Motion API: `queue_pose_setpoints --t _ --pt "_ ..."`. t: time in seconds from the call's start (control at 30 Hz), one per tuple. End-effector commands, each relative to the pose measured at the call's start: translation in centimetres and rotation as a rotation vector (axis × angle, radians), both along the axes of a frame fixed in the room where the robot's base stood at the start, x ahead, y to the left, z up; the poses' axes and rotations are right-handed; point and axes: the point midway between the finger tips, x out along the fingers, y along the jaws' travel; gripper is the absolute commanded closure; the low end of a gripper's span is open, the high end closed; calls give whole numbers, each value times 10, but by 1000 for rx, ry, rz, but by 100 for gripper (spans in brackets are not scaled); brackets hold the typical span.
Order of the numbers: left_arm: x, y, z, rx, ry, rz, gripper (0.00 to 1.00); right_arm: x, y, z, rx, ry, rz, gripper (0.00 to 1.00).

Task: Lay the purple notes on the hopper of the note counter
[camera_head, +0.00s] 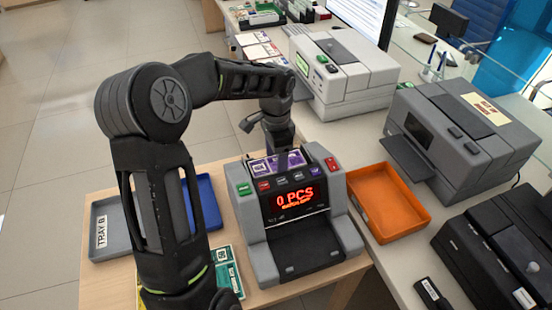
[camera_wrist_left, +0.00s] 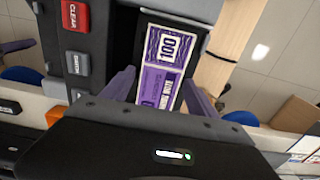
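The note counter (camera_head: 255,242) stands on the wooden table, its red display reading "0 PCS". The purple notes (camera_head: 259,168), marked 100, lie in its hopper at the top; they also show in the left wrist view (camera_wrist_left: 160,45), flat in the dark recess. My left gripper (camera_head: 284,160) is right over the hopper, pointing down. In the left wrist view its two fingers (camera_wrist_left: 160,92) are spread, one on each side of the notes, with gaps between. The near end of the notes is hidden by the gripper body. My right gripper is not in view.
Grey tray B (camera_head: 112,248) and a blue tray (camera_head: 208,204) are left of the counter, partly behind my arm. Green notes (camera_head: 228,268) lie at its front left. An orange tray (camera_head: 428,213) is to the right. Grey machines (camera_head: 462,140) crowd the far right.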

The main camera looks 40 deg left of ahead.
Motion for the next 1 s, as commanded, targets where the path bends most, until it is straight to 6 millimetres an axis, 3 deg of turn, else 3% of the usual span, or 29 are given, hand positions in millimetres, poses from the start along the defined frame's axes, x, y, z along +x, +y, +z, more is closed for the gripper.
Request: queue_pose_setpoints --t 0.47,0.67,1.0 --pt "0 0 8 2 -1 1 24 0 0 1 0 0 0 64" --pt "1 0 37 1 -4 1 24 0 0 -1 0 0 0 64" --pt "1 0 105 1 -3 1 24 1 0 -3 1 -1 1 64"
